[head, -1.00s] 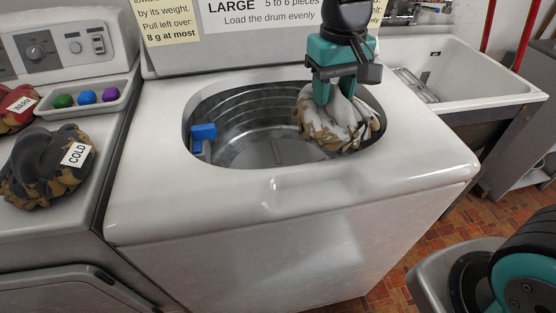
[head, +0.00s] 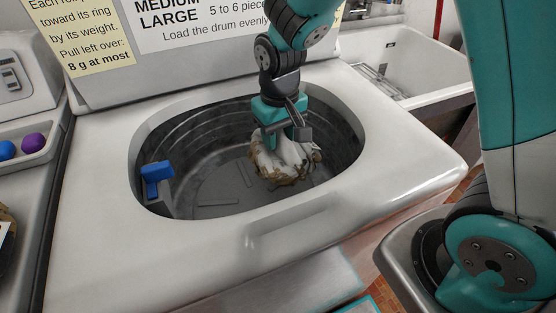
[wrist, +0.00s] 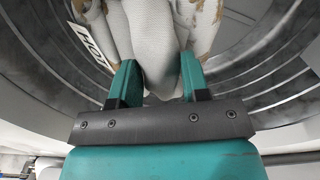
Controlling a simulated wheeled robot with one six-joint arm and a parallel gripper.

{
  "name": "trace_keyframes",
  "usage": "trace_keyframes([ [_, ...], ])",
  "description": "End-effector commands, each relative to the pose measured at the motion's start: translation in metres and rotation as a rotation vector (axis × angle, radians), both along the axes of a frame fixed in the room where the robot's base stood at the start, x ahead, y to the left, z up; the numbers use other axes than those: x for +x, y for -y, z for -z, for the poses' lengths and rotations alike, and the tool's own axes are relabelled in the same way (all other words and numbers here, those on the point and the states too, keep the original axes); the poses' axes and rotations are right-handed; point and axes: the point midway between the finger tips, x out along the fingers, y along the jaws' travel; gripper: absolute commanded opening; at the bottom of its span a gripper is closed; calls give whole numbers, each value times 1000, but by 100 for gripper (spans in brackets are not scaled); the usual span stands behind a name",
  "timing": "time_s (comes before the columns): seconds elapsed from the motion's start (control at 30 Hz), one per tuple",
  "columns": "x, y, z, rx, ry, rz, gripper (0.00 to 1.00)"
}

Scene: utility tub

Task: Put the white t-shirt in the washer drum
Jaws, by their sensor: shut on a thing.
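A white cloth bundle (head: 285,163) with tan-brown patches hangs in my gripper, inside the washer drum opening. Its shape is bunched, so I cannot tell that it is a t-shirt. My gripper (head: 280,140) points down and is shut on its top. In the wrist view the white cloth (wrist: 150,30) is pinched between the fingers (wrist: 156,78), with a lettered tag (wrist: 88,45) to the left. The washer drum (head: 215,180) is open, grey and ribbed, with bare floor showing left of the bundle. Whether the bundle touches the drum floor is unclear.
A blue part (head: 156,175) stands at the drum opening's left edge. The white washer top (head: 100,200) rims the opening. A sign panel (head: 190,25) rises behind. A white sink (head: 425,60) stands at right. A tray with coloured balls (head: 30,140) is at left.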

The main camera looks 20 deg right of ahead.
Motion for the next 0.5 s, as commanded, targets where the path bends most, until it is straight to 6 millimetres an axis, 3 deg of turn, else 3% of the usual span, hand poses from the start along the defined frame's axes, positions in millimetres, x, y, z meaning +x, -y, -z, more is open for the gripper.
trace_keyframes([
  [0.03, -1, 0, 12, -2, -4, 0, 0],
  [0.27, 0, 0, 34, 0, -1, 0, 0],
  [0.5, 0, 0, 68, 0, -2, 0, 0],
])
